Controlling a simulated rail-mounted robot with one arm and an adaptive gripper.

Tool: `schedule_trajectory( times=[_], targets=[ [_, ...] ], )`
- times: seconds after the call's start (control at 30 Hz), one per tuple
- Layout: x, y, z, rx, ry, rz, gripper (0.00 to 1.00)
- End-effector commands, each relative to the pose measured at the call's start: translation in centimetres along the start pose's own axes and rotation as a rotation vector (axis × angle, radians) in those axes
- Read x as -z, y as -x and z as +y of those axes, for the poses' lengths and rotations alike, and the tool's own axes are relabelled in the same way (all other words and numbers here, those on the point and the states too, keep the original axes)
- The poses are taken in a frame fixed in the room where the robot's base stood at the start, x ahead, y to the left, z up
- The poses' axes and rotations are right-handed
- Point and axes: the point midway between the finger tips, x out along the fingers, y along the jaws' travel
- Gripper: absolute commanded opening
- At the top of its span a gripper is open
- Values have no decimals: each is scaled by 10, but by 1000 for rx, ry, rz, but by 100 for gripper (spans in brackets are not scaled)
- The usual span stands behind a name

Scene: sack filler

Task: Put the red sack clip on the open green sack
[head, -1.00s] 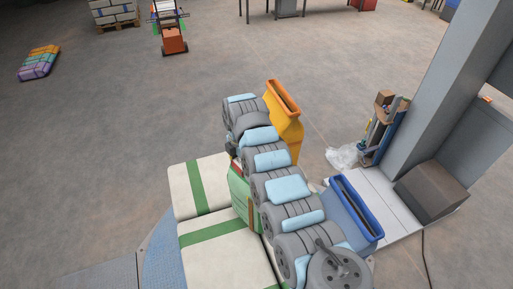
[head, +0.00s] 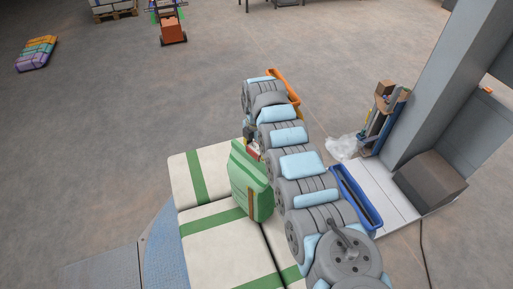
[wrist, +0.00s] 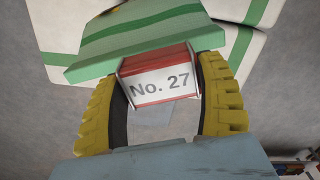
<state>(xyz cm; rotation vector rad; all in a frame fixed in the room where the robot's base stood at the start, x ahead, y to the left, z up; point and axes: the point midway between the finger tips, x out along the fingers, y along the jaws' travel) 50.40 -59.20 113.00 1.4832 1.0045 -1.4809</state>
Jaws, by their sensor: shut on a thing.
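The red sack clip (wrist: 160,92), with a white label reading "No. 27", is between the yellow fingers of my gripper (wrist: 163,76), which is shut on it. A bit of its red shows beside my arm in the head view (head: 252,154). The green sack (head: 252,186) stands upright on the white sacks, with a brown strip on its side. In the wrist view the green sack (wrist: 140,36) lies just beyond the clip, whose far edge overlaps its near edge in the picture. I cannot tell whether they touch. The sack's mouth is not clearly visible.
White sacks with green bands (head: 222,248) lie beneath the green sack. A blue bin (head: 357,200) and an orange one (head: 287,88) are beyond my arm, partly hidden by it. A grey pillar (head: 437,85) stands at right. The floor behind is open.

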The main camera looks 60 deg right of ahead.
Motion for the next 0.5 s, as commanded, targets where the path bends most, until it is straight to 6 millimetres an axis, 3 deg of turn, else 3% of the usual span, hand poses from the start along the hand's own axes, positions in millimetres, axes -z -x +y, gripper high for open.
schedule_trajectory(
  times=[0.5],
  targets=[
    [0,-27,-1,3,0,1,47]
  ],
)
